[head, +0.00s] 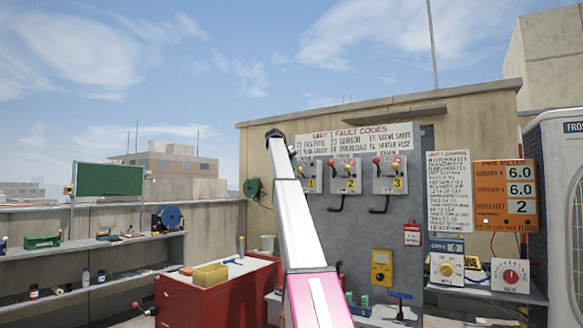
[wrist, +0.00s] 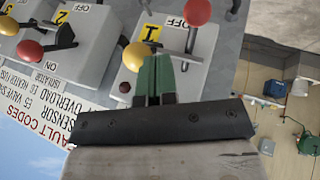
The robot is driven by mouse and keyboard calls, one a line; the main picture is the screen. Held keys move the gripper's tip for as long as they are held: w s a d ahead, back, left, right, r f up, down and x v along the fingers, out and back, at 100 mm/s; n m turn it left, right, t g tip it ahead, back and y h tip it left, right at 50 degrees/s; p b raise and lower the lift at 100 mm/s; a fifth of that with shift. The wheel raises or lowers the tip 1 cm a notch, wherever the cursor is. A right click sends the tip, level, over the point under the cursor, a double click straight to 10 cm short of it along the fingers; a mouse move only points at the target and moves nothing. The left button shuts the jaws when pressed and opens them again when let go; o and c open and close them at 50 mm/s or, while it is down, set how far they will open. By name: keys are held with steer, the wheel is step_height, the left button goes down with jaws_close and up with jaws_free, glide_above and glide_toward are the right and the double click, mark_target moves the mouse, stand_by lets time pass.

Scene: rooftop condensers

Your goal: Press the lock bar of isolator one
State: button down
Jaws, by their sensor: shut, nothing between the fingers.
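Isolator one (head: 311,184) is a grey box at the left of a row of isolators, partly hidden by my arm in the head view. In the wrist view isolator one (wrist: 177,75) shows a yellow label "1", a yellow ball (wrist: 135,56), and a lever with a red ball (wrist: 197,12) by the word OFF. I cannot make out which part is its lock bar. My gripper (wrist: 155,60), with green fingers, is shut and empty in front of this box, beside the yellow ball. I cannot tell whether the fingertips touch anything. The head view does not show the gripper clearly.
Isolator two (head: 345,178) is close beside, with its own red ball (wrist: 30,50) and dark lever in the wrist view. Isolator three (head: 390,176) is farther right. A fault code sign (head: 355,137) hangs above. A red cabinet (head: 205,300) stands low at left.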

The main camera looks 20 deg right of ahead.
mark_target(299, 169)
steer(key=shift+s+d, duration=0.6)
steer(key=shift+s, duration=0.25)
steer(key=shift+s+d, duration=0.6)
steer(key=shift+s, duration=0.2)
